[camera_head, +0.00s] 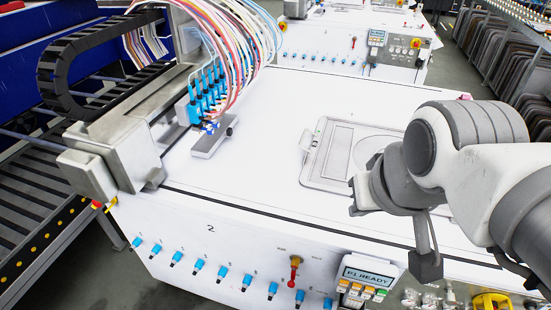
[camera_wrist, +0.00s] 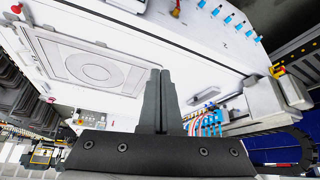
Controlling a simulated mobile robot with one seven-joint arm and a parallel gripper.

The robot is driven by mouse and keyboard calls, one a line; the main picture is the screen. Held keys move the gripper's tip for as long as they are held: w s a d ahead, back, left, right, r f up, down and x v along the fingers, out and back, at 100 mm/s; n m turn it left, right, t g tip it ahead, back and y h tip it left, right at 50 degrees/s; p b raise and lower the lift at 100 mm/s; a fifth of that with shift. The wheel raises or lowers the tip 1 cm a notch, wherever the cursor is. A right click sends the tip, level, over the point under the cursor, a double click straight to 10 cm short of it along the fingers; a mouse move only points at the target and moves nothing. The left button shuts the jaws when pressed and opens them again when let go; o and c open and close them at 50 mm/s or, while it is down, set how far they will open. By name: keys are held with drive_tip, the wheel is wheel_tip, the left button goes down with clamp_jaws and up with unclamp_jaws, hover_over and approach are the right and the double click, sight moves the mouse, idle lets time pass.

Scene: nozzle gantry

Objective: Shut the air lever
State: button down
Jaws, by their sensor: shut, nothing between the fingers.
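The air lever (camera_head: 294,268) is a small red handle on the white front panel of the near machine, left of the display. It stands roughly in line with the panel's up-down direction. Its fine print is too small to read. In the wrist view a red piece that looks like the lever (camera_wrist: 203,4) shows at the top edge, partly cut off. My gripper (camera_wrist: 160,72) is shut and empty, its two dark fingers side by side. It is over the white machine top, apart from the lever. In the head view my arm is at the right and the fingertips cannot be made out clearly.
Several blue fittings (camera_head: 198,265) line the front panel on both sides of the lever. A display reading P1 READY (camera_head: 367,275) with buttons is to its right. The nozzle gantry (camera_head: 120,145) stands at the left. A framed plate (camera_head: 317,171) lies on the machine top.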

drive_tip(key=n+g+h+b, duration=0.1)
drive_tip(key=n+g+b, duration=0.3)
drive_tip(key=n+b, duration=0.55)
hover_over(292, 277)
drive_tip(key=s+b, duration=0.2)
drive_tip(key=s, duration=0.1)
wheel_tip(292, 277, down, 18)
drive_tip(key=m, duration=0.1)
drive_tip(key=w+a+f+n+g+b, duration=0.1)
drive_tip(key=a+f+n+b, duration=0.1)
drive_tip(key=f, duration=0.6)
drive_tip(key=w+a+f+n+g+b, duration=0.1)
drive_tip(key=w+a+f+n+b, duration=0.1)
drive_tip(key=a+f, duration=0.3)
wheel_tip(292, 277, down, 4)
drive_tip(key=shift+w+f+n+h+b, duration=0.1)
drive_tip(key=shift+w+n+h+b, duration=0.2)
drive_tip(key=shift+n+b, duration=0.4)
drive_tip(key=shift+f, duration=0.1)
drive_tip(key=s+d+f+b, duration=0.1)
drive_tip(key=d+f+b, duration=0.1)
drive_tip(key=f, duration=0.4)
drive_tip(key=d+f+b, duration=0.2)
drive_tip(key=f, duration=0.4)
drive_tip(key=shift+s+d+b, duration=0.25)
drive_tip(key=shift+s+b, duration=0.1)
drive_tip(key=shift+b, duration=0.05)
